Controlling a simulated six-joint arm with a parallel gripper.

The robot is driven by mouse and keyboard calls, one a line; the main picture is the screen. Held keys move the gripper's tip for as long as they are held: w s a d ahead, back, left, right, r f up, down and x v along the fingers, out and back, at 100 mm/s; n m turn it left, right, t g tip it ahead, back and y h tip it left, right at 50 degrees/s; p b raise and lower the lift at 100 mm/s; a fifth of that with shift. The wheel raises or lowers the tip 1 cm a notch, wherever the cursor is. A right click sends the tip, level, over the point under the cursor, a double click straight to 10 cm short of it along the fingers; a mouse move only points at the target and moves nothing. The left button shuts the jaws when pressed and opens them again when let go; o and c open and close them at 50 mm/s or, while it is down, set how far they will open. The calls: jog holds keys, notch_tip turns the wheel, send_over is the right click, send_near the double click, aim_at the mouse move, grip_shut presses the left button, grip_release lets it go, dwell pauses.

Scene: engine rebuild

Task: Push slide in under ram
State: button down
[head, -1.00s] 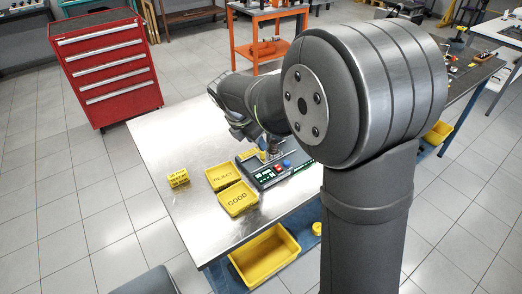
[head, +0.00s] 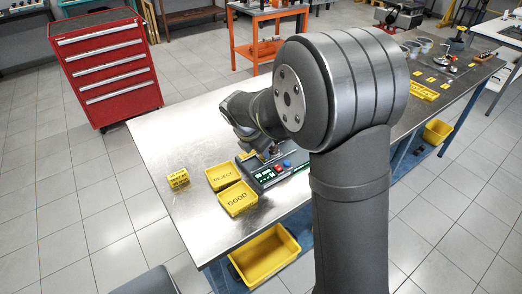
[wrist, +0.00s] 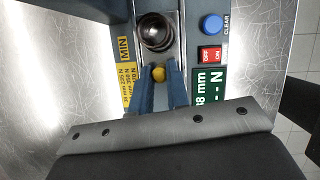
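The tester (head: 270,172) is a dark blue-grey bench unit with green displays, also in the wrist view (wrist: 196,12). A shiny round metal part (wrist: 154,32), which looks like the ram end, sits over its central channel at the top of the wrist view. A yellow knob (wrist: 158,73), seemingly the slide's handle, is just below it in the picture. My gripper (wrist: 160,80) has a blue finger on each side of the knob; the knob fills the gap between the tips. The slide body is mostly hidden by the fingers and metal part. My forearm hides much of this in the head view.
A blue CLEAR button (wrist: 212,25) and a red switch (wrist: 210,55) are right of the channel. Yellow REJECT (head: 222,176) and GOOD (head: 238,198) trays and a small yellow block (head: 178,180) stand on the steel table (head: 165,145). The table's left part is clear.

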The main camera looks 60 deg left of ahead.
jog(key=shift+w, duration=2.35)
jog(key=c, duration=1.4)
grip_release()
jog(key=shift+w, duration=0.1)
jog(key=v, duration=1.7)
jog(key=shift+d+r, duration=0.1)
jog(key=shift+r, duration=0.15)
jog(key=shift+f, duration=0.15)
